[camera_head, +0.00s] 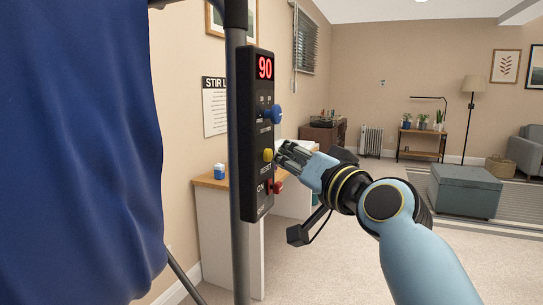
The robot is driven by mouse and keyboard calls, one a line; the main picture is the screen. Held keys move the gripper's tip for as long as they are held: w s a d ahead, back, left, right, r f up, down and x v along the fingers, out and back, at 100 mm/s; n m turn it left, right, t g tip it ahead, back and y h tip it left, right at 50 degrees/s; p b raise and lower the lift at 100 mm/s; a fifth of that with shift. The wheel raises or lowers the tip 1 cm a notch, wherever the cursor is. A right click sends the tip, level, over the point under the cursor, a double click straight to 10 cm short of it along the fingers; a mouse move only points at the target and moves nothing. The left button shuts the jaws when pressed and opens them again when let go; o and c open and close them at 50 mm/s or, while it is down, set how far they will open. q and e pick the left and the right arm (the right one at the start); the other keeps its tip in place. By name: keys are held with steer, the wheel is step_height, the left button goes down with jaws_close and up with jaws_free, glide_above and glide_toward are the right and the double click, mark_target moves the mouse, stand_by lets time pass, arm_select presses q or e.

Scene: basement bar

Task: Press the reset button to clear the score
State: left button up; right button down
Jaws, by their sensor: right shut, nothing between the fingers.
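A tall black score panel (258,90) is fixed to a dark pole and shows a red 90 at its top. My left gripper is not in view.
A dark pole (237,150) runs beside the panel, with a large blue cloth (80,150) filling the left. Behind is a white counter (228,235) with a wooden top. A grey-blue ottoman (463,190) stands far right. The carpet between is clear.

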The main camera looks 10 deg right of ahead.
steer(key=shift+a+r, duration=0.4)
steer(key=shift+r, duration=0.4)
steer(key=shift+s+d+r+p, duration=0.35)
steer(key=shift+s+r+p, duration=0.1)
steer(key=shift+p, duration=0.3)
steer(key=shift+f, duration=0.15)
steer(key=shift+d, duration=0.1)
steer(key=s+d, duration=0.2)
steer(key=d, duration=0.2)
steer(key=shift+s+d+p, duration=0.1)
steer(key=shift+s+p, duration=0.3)
